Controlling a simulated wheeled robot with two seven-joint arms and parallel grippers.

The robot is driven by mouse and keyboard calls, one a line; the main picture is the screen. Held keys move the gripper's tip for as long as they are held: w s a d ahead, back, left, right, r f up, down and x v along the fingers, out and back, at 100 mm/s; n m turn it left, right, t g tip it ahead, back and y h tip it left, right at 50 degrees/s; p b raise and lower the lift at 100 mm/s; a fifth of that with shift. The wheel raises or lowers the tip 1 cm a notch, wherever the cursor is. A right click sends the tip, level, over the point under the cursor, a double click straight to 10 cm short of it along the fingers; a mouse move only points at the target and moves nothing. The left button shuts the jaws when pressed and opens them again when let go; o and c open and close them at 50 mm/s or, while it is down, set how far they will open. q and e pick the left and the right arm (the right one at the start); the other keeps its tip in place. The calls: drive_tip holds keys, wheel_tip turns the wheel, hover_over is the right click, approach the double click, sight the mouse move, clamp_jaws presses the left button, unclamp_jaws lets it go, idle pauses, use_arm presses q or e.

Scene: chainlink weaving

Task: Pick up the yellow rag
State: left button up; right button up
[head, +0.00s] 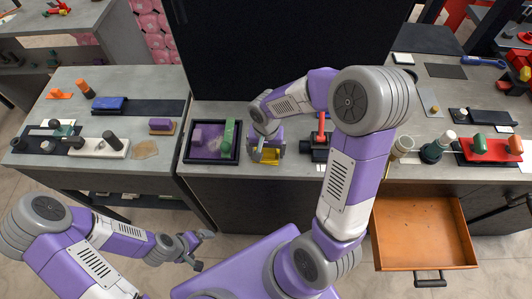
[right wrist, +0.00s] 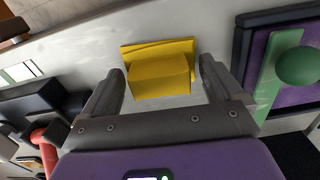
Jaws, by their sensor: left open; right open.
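The yellow rag (head: 270,156) lies on the grey worktop in the middle of the head view, partly hidden by my right gripper (head: 267,150). In the right wrist view the yellow rag (right wrist: 160,70) is a folded, box-like yellow shape with a flat part behind it. My right gripper (right wrist: 162,88) is open above it, with one finger on each side of the rag and nothing held. My left gripper (head: 201,247) is open and empty, low at the left, in front of the counters and away from the rag.
A black-rimmed tray (head: 213,160) with purple and green items stands left of the rag. A black device with a red handle (head: 321,126) stands to the right. An open wooden drawer (head: 422,235) juts out at the lower right. A dark panel (head: 280,50) rises behind the worktop.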

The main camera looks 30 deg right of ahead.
sight(266, 150)
drive_tip(key=c, duration=1)
wheel_tip(266, 150, up, 10)
drive_tip(key=shift+p, duration=0.7)
drive_tip(key=shift+c, duration=0.2)
drive_tip(key=o, duration=0.5)
drive_tip(key=c, duration=0.4)
